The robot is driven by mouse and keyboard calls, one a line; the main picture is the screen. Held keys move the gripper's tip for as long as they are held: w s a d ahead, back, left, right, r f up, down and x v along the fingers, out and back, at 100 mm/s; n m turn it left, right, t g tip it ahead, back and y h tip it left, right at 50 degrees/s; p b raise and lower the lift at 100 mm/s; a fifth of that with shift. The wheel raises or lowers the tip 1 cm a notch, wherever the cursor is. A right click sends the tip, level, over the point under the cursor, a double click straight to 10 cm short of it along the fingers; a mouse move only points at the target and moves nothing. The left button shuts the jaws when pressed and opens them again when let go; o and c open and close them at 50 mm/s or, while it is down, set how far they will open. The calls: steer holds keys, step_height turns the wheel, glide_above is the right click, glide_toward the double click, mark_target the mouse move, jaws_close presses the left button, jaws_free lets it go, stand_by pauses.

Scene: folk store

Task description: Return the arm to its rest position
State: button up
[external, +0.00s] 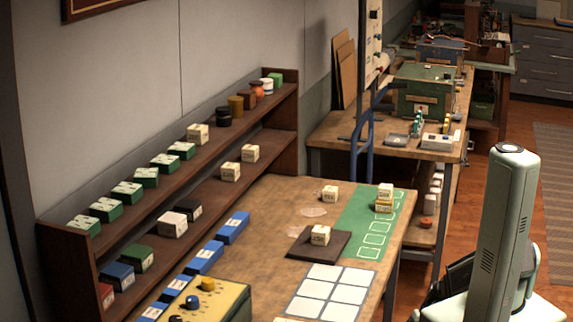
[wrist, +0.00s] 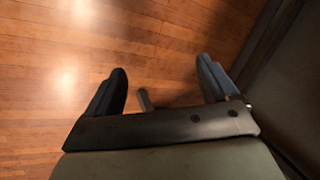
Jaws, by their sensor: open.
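My gripper (wrist: 163,82) shows in the wrist view with its two dark fingers spread wide apart. Nothing is between the fingers, and wooden floor lies beyond them. In the external view my arm stands upright at the right, beside the table and away from it. The gripper's fingertips cannot be made out clearly there.
A wooden table (external: 270,215) holds a dark board (external: 300,250) with a cream block (external: 320,235), a green mat (external: 352,217) with stacked blocks (external: 384,198), and a white grid (external: 332,291). A shelf (external: 62,262) with blocks stands along the wall. Floor (external: 478,215) is clear between table and arm.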

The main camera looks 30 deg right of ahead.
steer(key=s+a+n+g+h, duration=0.1)
steer(key=s+a+g, duration=0.2)
steer(key=s, duration=0.8)
steer(key=s+a+n+g+h, duration=0.2)
steer(key=s+a+g, duration=0.2)
steer(key=s, duration=0.7)
steer(key=shift+s+g, duration=0.3)
steer(key=shift+s, duration=0.1)
steer(key=shift+a, duration=0.1)
